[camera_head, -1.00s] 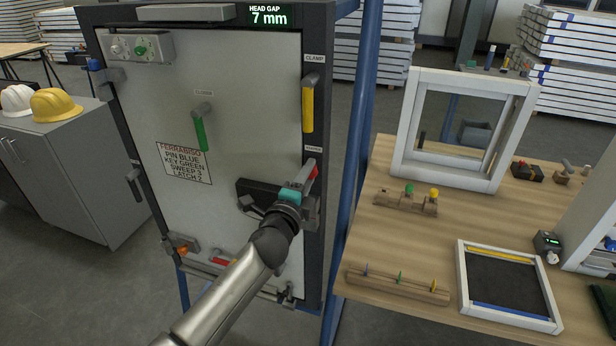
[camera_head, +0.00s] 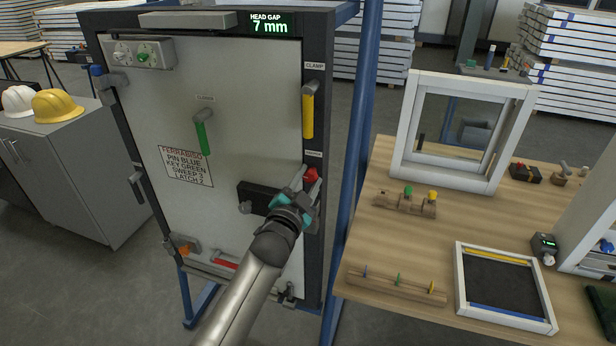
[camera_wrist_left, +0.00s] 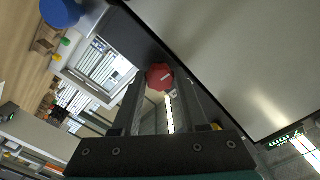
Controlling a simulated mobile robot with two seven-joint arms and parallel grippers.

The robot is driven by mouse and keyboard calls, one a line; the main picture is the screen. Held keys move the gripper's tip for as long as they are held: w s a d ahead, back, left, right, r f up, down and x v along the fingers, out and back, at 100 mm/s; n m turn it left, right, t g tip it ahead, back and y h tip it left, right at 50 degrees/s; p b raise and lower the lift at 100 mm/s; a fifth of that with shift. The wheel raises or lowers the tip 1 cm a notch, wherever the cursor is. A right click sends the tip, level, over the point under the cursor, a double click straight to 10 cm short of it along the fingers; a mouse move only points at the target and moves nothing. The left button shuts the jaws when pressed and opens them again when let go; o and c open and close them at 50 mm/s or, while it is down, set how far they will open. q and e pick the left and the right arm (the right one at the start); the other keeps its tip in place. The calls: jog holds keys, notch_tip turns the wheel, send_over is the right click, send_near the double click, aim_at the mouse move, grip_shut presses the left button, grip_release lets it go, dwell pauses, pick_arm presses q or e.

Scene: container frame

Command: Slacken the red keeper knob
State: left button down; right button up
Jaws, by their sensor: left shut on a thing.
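The red keeper knob (camera_head: 310,174) sits on the right edge of the door frame, below the yellow clamp handle (camera_head: 308,113). My left gripper (camera_head: 309,181) reaches up to it from below, its fingers shut on the knob. In the left wrist view the red knob (camera_wrist_left: 159,77) shows between the fingertips, with a pale mark on its face. Part of the knob is hidden by the fingers in the head view. My right gripper is not in view.
The grey door panel (camera_head: 240,80) carries a green handle (camera_head: 202,134) and a dark block (camera_head: 255,196) close to my left wrist. A blue post (camera_head: 355,170) stands just right of the frame. A wooden bench (camera_head: 390,255) with parts lies farther right. The display reads 7 mm.

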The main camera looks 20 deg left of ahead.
pick_arm(q)
jog(key=shift+n+p, duration=0.35)
jog(key=shift+n, duration=0.75)
jog(key=shift+c, duration=2.2)
grip_release()
jog(key=shift+s, duration=0.15)
jog(key=s, duration=1.5)
jog(key=shift+a, duration=0.25)
